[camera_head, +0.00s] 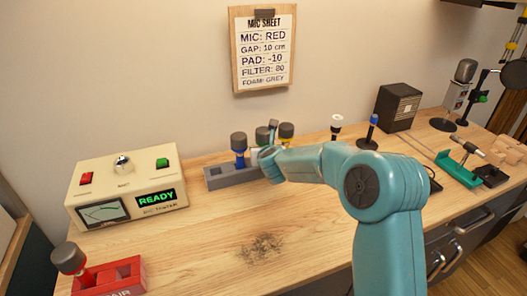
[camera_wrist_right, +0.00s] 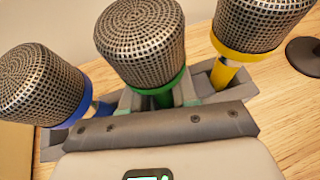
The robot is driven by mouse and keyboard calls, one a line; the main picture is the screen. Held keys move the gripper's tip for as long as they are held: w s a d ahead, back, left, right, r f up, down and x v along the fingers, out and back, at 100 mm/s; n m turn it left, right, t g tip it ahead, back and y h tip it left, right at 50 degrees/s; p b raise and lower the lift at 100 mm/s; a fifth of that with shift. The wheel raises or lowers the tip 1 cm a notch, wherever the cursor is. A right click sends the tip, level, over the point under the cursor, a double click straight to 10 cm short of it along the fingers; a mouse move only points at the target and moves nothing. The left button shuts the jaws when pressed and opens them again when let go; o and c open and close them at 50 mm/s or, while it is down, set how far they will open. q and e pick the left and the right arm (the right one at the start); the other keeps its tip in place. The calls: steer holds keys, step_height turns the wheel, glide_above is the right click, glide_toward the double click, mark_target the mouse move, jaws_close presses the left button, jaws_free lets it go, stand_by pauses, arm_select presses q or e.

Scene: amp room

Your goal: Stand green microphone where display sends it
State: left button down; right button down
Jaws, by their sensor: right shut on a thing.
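The green microphone (camera_head: 262,134) stands in the grey rack (camera_head: 222,180), between a blue microphone (camera_head: 238,144) and a yellow microphone (camera_head: 286,131). In the right wrist view the green microphone (camera_wrist_right: 142,45) is in the middle, with its green collar between my fingers. My right gripper (camera_head: 267,150) is shut on it; the arm hides part of the rack. The beige tester (camera_head: 120,170) has a display (camera_head: 156,199) reading "READY" in green. My left gripper is not in view.
A red holder (camera_head: 118,275) with a dark-headed microphone (camera_head: 70,258) stands front left. A "MIC SHEET" (camera_head: 264,50) hangs on the wall. A black speaker (camera_head: 397,107), small stands and a teal tray (camera_head: 458,170) are at right. Dark debris (camera_head: 260,247) lies on the otherwise clear front wood.

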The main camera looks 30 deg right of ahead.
steer(key=c, duration=1.1)
jaws_free()
steer(key=shift+r, duration=0.1)
steer(key=o, duration=0.3)
steer(key=shift+s+r, duration=0.1)
steer(key=shift+s, duration=0.05)
steer(key=shift+f, duration=0.2)
steer(key=b+v, duration=0.1)
steer(key=v, duration=1.5)
steer(key=shift+r, duration=0.2)
steer(key=shift+s+a, duration=0.1)
